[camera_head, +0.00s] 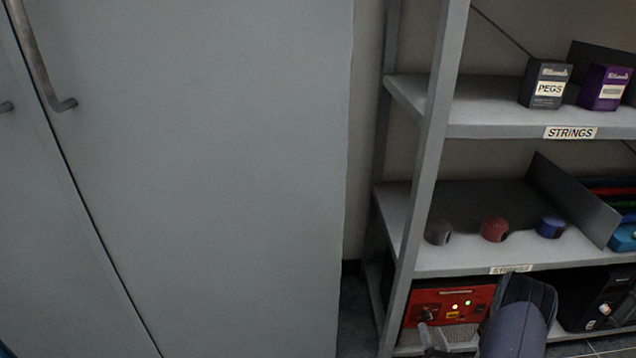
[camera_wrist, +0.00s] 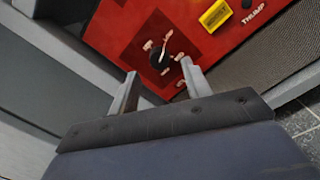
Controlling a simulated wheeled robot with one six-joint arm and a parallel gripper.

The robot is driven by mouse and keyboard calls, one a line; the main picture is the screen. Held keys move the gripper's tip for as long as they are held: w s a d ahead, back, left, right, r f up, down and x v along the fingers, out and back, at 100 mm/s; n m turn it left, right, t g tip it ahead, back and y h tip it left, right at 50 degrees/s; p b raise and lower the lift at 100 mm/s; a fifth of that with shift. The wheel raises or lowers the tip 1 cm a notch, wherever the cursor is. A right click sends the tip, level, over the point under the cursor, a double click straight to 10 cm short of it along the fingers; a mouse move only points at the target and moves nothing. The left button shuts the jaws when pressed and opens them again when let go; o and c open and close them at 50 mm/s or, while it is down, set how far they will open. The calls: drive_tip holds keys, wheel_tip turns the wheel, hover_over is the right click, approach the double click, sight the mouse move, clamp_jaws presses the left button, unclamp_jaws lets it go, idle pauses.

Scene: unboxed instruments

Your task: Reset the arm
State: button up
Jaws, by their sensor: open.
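My arm (camera_head: 515,318) reaches in from the bottom of the head view toward the lowest shelf. My gripper (camera_head: 430,338) is at the lower left of the arm there, partly cut off by the frame edge. In the wrist view my gripper (camera_wrist: 159,68) is open, with its two pale fingers apart. Between and beyond the fingertips is a black knob (camera_wrist: 160,58) on the red panel of an amplifier (camera_wrist: 125,25). Whether the fingers touch the panel or knob is unclear. Nothing is visibly held. The amplifier (camera_head: 480,296) shows lit lamps in the head view.
A grey shelf unit (camera_head: 437,150) stands at right, its upright close to my gripper. The middle shelf (camera_head: 470,262) holds grey, red and blue round items. A black device (camera_head: 597,298) is right of my arm. A grey cabinet (camera_head: 230,170) fills the left.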

drive_tip(key=w+b, duration=0.1)
drive_tip(key=w, duration=0.2)
drive_tip(key=shift+w+a, duration=0.15)
drive_tip(key=shift+w, duration=0.2)
drive_tip(key=shift+s+r+n+p, duration=0.1)
drive_tip(key=shift+s+n+p, duration=0.1)
drive_tip(key=shift+n+p, duration=0.2)
drive_tip(key=n+p, duration=0.1)
drive_tip(key=n, duration=0.4)
drive_tip(key=shift+n, duration=0.3)
drive_tip(key=n+p, duration=0.1)
drive_tip(key=n, duration=0.3)
drive_tip(key=shift+r+y, duration=0.1)
drive_tip(key=shift+y, duration=0.2)
drive_tip(key=n+p, duration=0.1)
drive_tip(key=n, duration=0.2)
drive_tip(key=shift+n+g+p, duration=0.3)
drive_tip(key=shift+p, duration=0.1)
drive_tip(key=p, duration=0.2)
approach(428, 319)
drive_tip(key=shift+w, duration=0.1)
drive_tip(key=shift+a, duration=0.15)
